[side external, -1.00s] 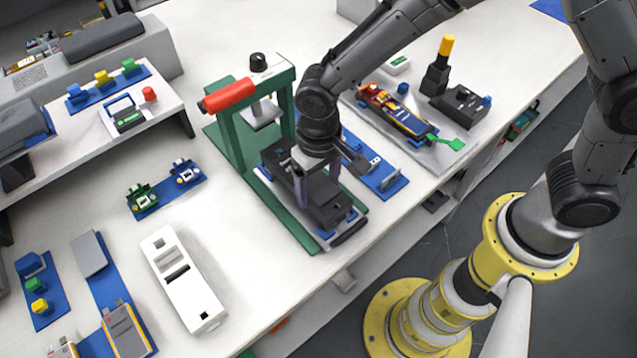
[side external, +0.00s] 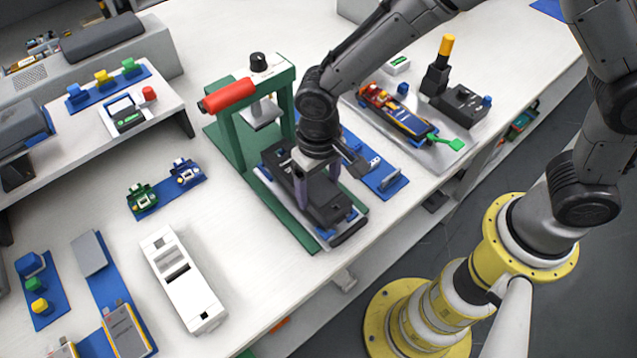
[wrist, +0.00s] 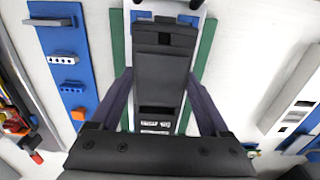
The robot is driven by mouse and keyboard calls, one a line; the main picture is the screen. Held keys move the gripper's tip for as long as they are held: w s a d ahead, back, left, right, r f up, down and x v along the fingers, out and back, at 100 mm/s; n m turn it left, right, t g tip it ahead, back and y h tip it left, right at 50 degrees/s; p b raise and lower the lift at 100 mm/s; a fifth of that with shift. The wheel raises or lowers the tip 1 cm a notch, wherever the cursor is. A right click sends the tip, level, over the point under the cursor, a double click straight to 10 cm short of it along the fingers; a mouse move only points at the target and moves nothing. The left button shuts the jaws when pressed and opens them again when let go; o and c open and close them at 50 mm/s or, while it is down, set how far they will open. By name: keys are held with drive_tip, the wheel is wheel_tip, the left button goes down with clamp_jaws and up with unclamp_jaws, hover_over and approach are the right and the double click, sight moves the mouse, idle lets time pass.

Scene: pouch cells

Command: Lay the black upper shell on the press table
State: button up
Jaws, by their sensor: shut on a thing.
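The black upper shell (side external: 324,205) is long and dark, with openings in its top. It lies lengthwise over the press table (side external: 326,236), whose pale edge and blue parts show beneath it at the front. My gripper (side external: 318,187) points down from above, with its fingers on both long sides of the shell. In the wrist view my gripper (wrist: 162,84) straddles the shell (wrist: 163,72) and is shut on it. I cannot tell whether the shell's underside rests fully on the table.
The green press frame (side external: 234,140) with its red handle (side external: 229,96) stands close behind the shell. A blue rack (side external: 385,180) lies to the right, and a tray with a part-built device (side external: 400,112) beyond it. A white shell (side external: 182,280) lies at the front left, with bare bench around it.

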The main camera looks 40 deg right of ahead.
drive_tip(key=shift+f, duration=0.85)
drive_tip(key=o, duration=1.2)
drive_tip(key=shift+o, duration=0.2)
wheel_tip(320, 180, up, 14)
drive_tip(key=shift+f, duration=0.1)
